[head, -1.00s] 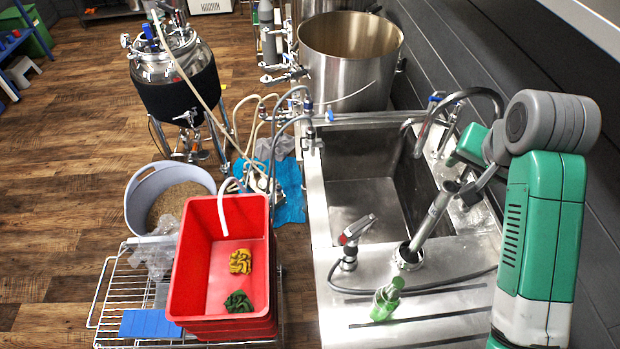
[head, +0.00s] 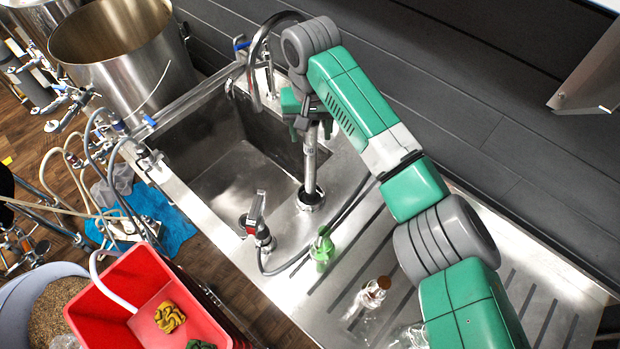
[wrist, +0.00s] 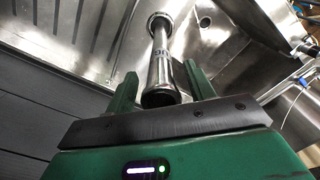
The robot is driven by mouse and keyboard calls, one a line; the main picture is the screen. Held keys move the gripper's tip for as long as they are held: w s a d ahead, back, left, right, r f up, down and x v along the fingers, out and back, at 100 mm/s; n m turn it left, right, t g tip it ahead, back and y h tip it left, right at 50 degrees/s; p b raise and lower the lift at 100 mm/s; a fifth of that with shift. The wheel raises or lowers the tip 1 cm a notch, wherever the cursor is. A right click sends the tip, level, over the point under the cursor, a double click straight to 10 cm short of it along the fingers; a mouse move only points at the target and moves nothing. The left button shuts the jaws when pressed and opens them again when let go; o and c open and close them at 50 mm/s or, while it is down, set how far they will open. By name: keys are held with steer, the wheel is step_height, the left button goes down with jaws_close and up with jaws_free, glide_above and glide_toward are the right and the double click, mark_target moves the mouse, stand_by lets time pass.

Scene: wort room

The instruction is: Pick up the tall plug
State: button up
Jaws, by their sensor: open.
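The tall plug (head: 309,165) is a grey metal tube standing upright in a round drain fitting at the right end of the sink. In the wrist view the tall plug (wrist: 161,55) runs from the fitting up to its dark, wider top. My gripper (head: 302,122) is at the plug's upper end and hides the top of it in the head view. In the wrist view my gripper (wrist: 160,76) is open, with one green finger on each side of the plug. Gaps show between the fingers and the tube.
A steel faucet (head: 254,70) arches over the sink basin (head: 235,178) behind the gripper. A dark wall (head: 450,90) runs close along the back.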

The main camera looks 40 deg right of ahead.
steer(key=shift+f, duration=0.55)
jaws_close()
steer(key=shift+r, duration=0.1)
step_height(320, 180, up, 10)
step_height(320, 180, up, 5)
steer(key=p, duration=0.6)
stand_by(0.4)
